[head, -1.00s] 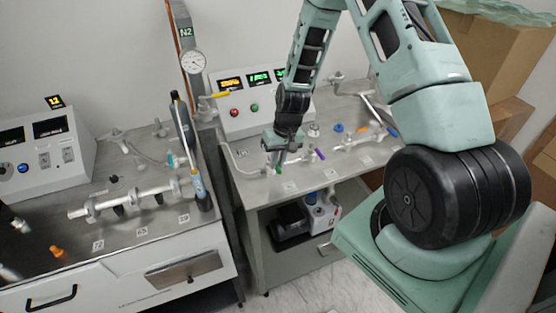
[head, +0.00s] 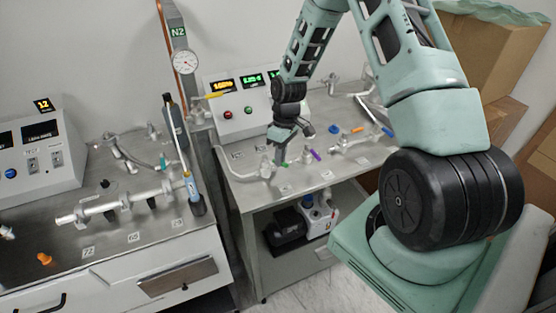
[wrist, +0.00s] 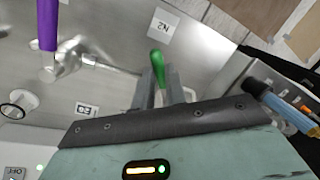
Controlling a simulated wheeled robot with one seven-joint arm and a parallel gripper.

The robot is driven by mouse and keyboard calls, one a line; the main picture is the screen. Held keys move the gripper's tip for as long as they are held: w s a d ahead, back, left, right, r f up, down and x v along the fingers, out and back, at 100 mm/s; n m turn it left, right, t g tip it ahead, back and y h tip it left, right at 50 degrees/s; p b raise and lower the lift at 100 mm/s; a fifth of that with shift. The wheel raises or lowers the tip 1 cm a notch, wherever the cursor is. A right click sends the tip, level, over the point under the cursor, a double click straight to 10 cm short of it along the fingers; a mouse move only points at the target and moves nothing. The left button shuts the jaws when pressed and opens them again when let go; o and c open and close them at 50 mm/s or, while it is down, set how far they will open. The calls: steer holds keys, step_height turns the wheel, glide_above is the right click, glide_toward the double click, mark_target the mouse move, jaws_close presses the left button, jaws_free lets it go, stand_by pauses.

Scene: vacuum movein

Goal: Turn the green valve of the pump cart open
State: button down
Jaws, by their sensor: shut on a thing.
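The pump cart (head: 262,192) stands right of centre in the head view, with valves and pipes on its steel top. The green valve handle (head: 284,164) is near its front left; the green handle also shows in the wrist view (wrist: 157,62), pointing out from between the fingers. My gripper (head: 282,155) reaches down over it, and in the wrist view my gripper (wrist: 161,92) is shut around the handle. The valve body under the fingers is mostly hidden. A purple handle (head: 316,154) stands just right of the green one; it shows large at upper left in the wrist view (wrist: 47,25).
A yellow handle (head: 214,95) sits by the gauge (head: 185,62) on the post. Orange (head: 358,129) and blue (head: 387,131) handles lie further right on the cart. A second bench (head: 100,248) with pipework is at left. Cardboard boxes (head: 497,50) stand behind my arm.

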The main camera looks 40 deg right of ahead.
steer(key=n, duration=0.1)
steer(key=w+d+n, duration=0.1)
steer(key=n, duration=0.1)
steer(key=d+n, duration=0.1)
steer(key=n, duration=0.1)
steer(key=shift+w+g+h, duration=0.3)
steer(key=shift+w+g, duration=0.05)
steer(key=shift+g, duration=0.05)
steer(key=shift+w+d+n+g+h, duration=0.15)
steer(key=shift+w+n, duration=0.2)
steer(key=shift+n, duration=0.55)
steer(key=shift+w+d+n+g+h, duration=0.15)
steer(key=shift+w+n, duration=0.2)
steer(key=shift+n, duration=0.55)
steer(key=shift+w+d+n+h, duration=0.15)
steer(key=shift+w+n, duration=0.2)
steer(key=shift+n, duration=0.55)
steer(key=c, duration=1.4)
jaws_free()
steer(key=shift+c, duration=0.2)
steer(key=w+r+b, duration=0.3)
steer(key=r+b, duration=0.1)
steer(key=r, duration=1.3)
steer(key=shift+w+d, duration=0.15)
steer(key=shift+d, duration=0.3)
